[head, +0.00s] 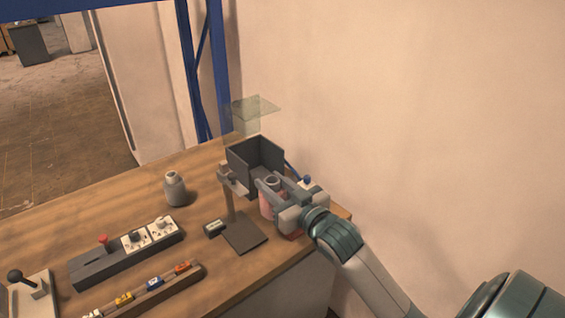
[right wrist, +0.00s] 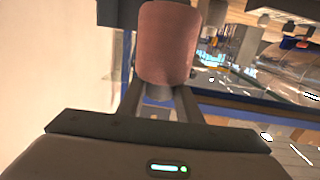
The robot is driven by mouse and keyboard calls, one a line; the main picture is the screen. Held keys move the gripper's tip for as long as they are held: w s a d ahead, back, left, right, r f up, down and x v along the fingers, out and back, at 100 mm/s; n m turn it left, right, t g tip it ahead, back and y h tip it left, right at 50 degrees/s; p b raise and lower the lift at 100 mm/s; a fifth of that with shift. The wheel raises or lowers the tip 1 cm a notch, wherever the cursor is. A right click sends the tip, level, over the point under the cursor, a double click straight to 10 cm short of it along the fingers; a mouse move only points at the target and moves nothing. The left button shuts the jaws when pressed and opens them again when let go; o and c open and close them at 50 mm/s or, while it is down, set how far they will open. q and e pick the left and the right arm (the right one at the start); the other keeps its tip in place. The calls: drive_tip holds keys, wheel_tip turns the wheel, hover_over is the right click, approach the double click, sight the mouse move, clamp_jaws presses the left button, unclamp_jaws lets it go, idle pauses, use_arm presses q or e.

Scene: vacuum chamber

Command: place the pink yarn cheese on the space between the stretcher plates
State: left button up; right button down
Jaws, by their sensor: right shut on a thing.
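The pink yarn cheese (head: 268,205) is a small upright pink cylinder with a grey core end. My right gripper (head: 274,187) is shut on it, with its fingers on either side near the top. It stands out large between the fingers in the right wrist view (right wrist: 165,45). The held cheese is just right of a grey stand (head: 240,232) with a flat base, a post and a small head (head: 232,182). I cannot tell for sure which parts are the stretcher plates. My left gripper is not in view.
A dark open box (head: 234,158) with a glassy lid (head: 256,107) above it stands behind the gripper. A grey bottle-like weight (head: 175,188), a switch panel (head: 100,267), a tray of coloured pieces (head: 155,288) and a lever box (head: 30,297) lie left. The wall is close on the right.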

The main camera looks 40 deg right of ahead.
drive_tip(key=s+a+f, duration=0.1)
drive_tip(key=s+a, duration=0.3)
drive_tip(key=a, duration=1)
drive_tip(key=shift+s+a+f, duration=0.15)
drive_tip(key=shift+s, duration=0.05)
drive_tip(key=shift+a, duration=0.1)
